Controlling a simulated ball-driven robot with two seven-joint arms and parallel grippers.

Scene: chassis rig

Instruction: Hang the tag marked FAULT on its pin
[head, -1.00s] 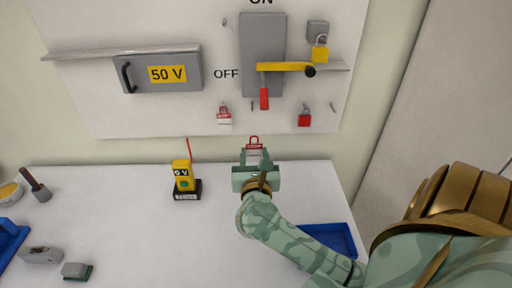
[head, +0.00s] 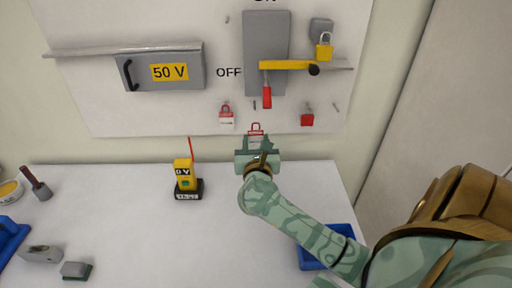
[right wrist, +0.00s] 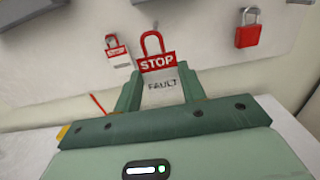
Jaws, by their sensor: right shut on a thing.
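My right gripper (head: 257,145) is shut on the FAULT tag (head: 256,130), which has a red hoop on top and a red STOP band. In the right wrist view the tag (right wrist: 158,64) stands upright between the fingers (right wrist: 165,88), with FAULT readable below STOP. In the head view it shows against the lower edge of the white board (head: 150,120). A small bare pin (head: 254,105) sticks out of the board just above the tag, apart from the hoop. My left gripper is not in view.
Another red-and-white tag (head: 227,117) hangs just left. A red-handled switch lever (head: 266,95) hangs above. A yellow tester (head: 184,175) and a blue tray (head: 308,258) stand on the table.

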